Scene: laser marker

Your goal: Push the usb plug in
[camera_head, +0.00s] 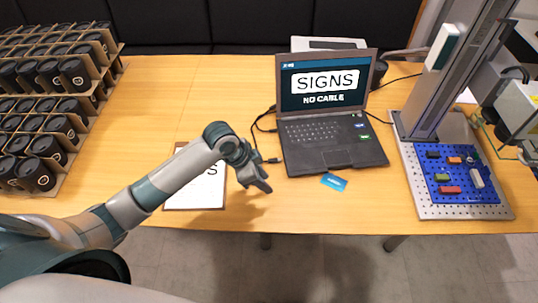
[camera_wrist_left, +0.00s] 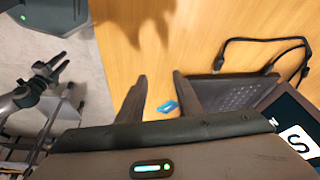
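The laptop (camera_head: 330,152) stands open on the table, its screen reading "SIGNS" and "NO CABLE". It also shows in the left wrist view (camera_wrist_left: 235,95). A dark usb plug (camera_head: 273,160) on a black cable lies beside the laptop's left edge, apart from it. In the left wrist view the plug (camera_wrist_left: 218,69) is small and above the right finger. My left gripper (camera_head: 262,184) is open and empty, in front of and left of the laptop; its spread fingers (camera_wrist_left: 160,77) show in the wrist view. What looks like my right gripper (camera_wrist_left: 50,68) is small there, its opening unclear.
A blue card (camera_head: 334,182) lies before the laptop. A sheet or board (camera_head: 195,194) lies under my left arm. The laser marker's column (camera_head: 440,85) and blue perforated plate (camera_head: 465,180) stand right. Racks of dark cups (camera_head: 45,110) stand left. The table's front is mostly clear.

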